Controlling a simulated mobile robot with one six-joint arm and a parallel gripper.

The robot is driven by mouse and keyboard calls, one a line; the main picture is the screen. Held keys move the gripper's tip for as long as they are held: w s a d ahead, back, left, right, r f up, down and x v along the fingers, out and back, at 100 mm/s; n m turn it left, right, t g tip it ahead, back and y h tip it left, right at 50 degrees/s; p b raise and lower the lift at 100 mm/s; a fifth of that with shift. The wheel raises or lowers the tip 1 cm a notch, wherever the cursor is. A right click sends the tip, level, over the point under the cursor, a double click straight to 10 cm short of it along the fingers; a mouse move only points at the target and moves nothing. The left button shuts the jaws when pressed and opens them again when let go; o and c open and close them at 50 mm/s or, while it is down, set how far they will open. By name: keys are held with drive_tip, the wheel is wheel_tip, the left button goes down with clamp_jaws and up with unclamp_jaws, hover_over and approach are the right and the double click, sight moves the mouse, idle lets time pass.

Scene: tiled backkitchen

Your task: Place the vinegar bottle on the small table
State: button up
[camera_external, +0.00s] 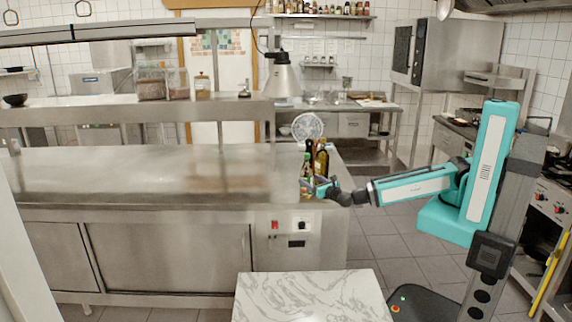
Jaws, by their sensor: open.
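Several bottles stand close together near the right end of the steel counter. One is a brown-amber bottle (321,160), and a dark, slim bottle (309,153) stands just left of it. A green bottle (305,172) is in front on the left. I cannot tell which one is the vinegar. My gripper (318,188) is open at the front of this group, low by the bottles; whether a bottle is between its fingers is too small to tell. The small table (312,297) with a white marbled top is in the foreground, and its visible top is bare.
The long steel counter (150,172) is mostly clear left of the bottles. A hanging lamp (282,78) is above its back edge, and a round pale plate-like object (307,128) is behind the bottles. Open tiled floor (408,245) lies right of the counter.

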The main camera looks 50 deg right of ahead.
drive_tip(key=shift+c, duration=0.2)
drive_tip(key=c, duration=0.5)
drive_tip(key=shift+c, duration=0.2)
drive_tip(key=shift+s+a+r+m+h, duration=0.2)
drive_tip(key=shift+a+r, duration=0.05)
drive_tip(key=shift+r, duration=0.2)
drive_tip(key=shift+s+a+r+m+h, duration=0.15)
drive_tip(key=shift+a+r+m+h, duration=0.05)
drive_tip(key=shift+r, duration=0.25)
drive_tip(key=shift+a+r+b, duration=0.15)
drive_tip(key=shift+r+b, duration=0.2)
drive_tip(key=shift+b, duration=0.15)
drive_tip(key=s+a+r+m+g+h+b, duration=0.2)
drive_tip(key=s+r+h+b, duration=0.2)
drive_tip(key=r, duration=0.5)
drive_tip(key=shift+s+a+r+m+b, duration=0.25)
drive_tip(key=shift+a+m+b, duration=0.15)
